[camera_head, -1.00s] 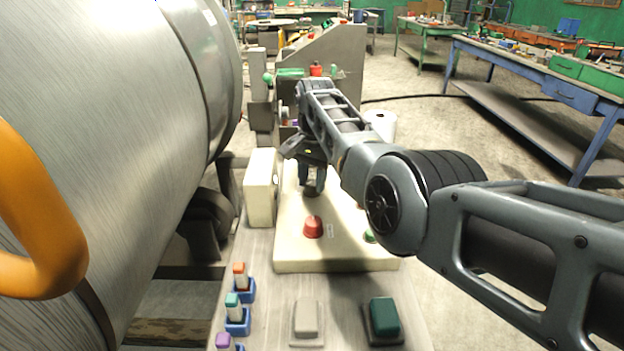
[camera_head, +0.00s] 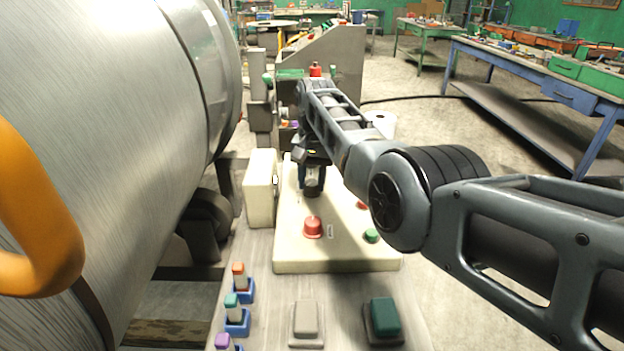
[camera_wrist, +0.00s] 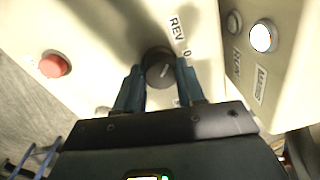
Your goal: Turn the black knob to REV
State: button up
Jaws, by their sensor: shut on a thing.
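The black knob (camera_wrist: 157,60) is round and dark and sits on the cream control box (camera_head: 336,256). In the wrist view it lies between the two blue-grey fingertips of my gripper (camera_wrist: 159,68), which is shut on it. A short pale mark shows on the knob's face; I cannot tell exactly where it points. The REV label (camera_wrist: 177,27) is printed above and right of the knob, with a 0 (camera_wrist: 187,53) below it. Part of another label is hidden by a finger. In the head view my gripper (camera_head: 313,186) reaches down onto the knob (camera_head: 312,191).
A red mushroom button (camera_head: 313,227) stands close in front of the knob. A green button (camera_head: 371,236) is at the right of the box. A cream side box (camera_head: 261,188) rises at the left. A large metal drum (camera_head: 110,120) fills the left.

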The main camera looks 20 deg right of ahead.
aim_at(313, 183)
jog(key=o, duration=1)
jog(key=shift+o, duration=0.2)
jog(key=shift+d+r, duration=0.15)
jog(key=shift+r, duration=3.8)
